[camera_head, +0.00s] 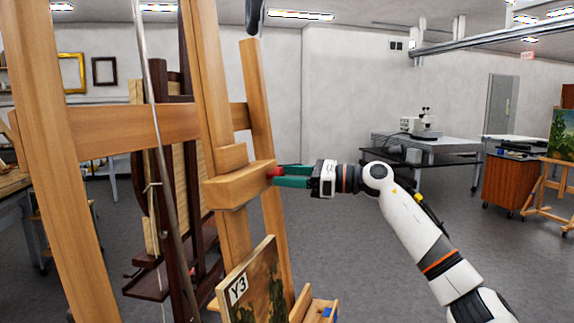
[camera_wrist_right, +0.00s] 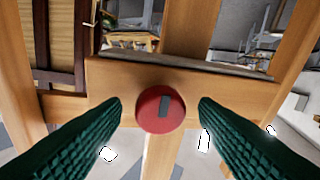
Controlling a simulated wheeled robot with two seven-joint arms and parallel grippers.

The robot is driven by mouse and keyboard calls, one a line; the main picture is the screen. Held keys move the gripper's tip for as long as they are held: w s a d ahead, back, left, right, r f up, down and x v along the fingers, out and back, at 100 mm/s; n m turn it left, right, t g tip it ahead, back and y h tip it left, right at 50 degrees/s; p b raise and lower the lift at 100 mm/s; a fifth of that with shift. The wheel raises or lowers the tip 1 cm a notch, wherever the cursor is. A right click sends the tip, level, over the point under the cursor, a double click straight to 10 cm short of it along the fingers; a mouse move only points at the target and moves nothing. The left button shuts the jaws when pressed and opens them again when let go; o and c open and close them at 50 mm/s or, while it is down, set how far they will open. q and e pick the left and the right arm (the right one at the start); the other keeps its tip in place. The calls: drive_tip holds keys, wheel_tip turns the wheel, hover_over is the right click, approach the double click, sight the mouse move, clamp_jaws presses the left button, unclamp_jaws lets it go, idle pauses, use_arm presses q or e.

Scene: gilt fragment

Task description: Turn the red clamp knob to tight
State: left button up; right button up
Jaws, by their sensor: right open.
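In the head view the knob (camera_head: 273,172) shows small at the block's right end (camera_head: 235,190). My right gripper (camera_head: 280,177) is open, its green fingers pointing at the knob. In the right wrist view the fingers (camera_wrist_right: 159,108) lie on either side of the knob, with a gap on each side. My left gripper is not in view.
A painting labelled Y3 (camera_head: 252,285) leans on the easel below the block. Easel posts (camera_head: 60,150) stand close on the left. A table with a microscope (camera_head: 421,124) stands at the back right. Grey floor (camera_head: 345,260) is open below my right arm.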

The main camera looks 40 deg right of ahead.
drive_tip(key=shift+w+a, duration=0.15)
drive_tip(key=shift+w, duration=0.1)
drive_tip(key=shift+f, duration=0.1)
drive_tip(key=c, duration=1)
drive_tip(key=shift+o, duration=0.2)
